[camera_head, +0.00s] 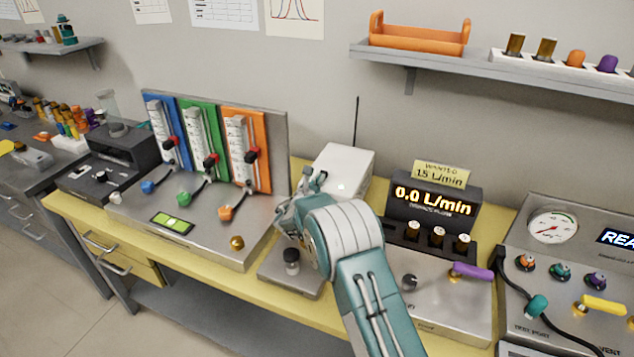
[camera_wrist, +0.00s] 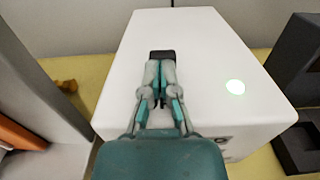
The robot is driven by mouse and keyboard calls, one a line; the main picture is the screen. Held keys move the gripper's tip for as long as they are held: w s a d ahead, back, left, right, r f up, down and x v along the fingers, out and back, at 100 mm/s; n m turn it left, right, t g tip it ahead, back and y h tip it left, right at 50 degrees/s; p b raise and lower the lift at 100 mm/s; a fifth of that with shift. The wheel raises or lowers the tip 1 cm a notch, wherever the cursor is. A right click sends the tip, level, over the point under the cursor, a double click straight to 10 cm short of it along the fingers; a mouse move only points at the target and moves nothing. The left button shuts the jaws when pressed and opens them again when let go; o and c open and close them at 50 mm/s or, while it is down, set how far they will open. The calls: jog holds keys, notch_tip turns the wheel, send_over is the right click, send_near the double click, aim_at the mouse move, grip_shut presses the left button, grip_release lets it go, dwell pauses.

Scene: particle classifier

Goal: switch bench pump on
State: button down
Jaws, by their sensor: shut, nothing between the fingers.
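A white box (camera_head: 345,160), which looks like the bench pump, stands at the back of the yellow bench. Its white top (camera_wrist: 205,50) fills much of the wrist view. A small dark switch (camera_wrist: 162,54) is on that top, and a round pale-green light (camera_wrist: 235,87) glows to its right. My gripper (camera_wrist: 160,76) is shut and empty, with its fingertips right at the near edge of the switch. I cannot tell whether they touch it. In the head view, my gripper (camera_head: 316,181) is over the left part of the box, and my arm hides its front.
A flowmeter panel (camera_head: 278,133) with blue, green and orange strips stands close on the left. A display reading 0.0 L/min (camera_head: 436,203) stands close on the right. A thin antenna (camera_head: 357,122) rises behind the box. A shelf (camera_head: 490,64) hangs above to the right.

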jog(key=shift+w+d+r, duration=0.1)
jog(key=shift+d, duration=0.15)
jog(key=shift+a, duration=0.15)
jog(key=shift+s+a, duration=0.1)
jog(key=shift+s, duration=0.1)
jog(key=v, duration=1.1)
jog(key=shift+s+a+f, duration=0.15)
jog(key=shift+s+f, duration=0.1)
jog(key=shift+s, duration=0.05)
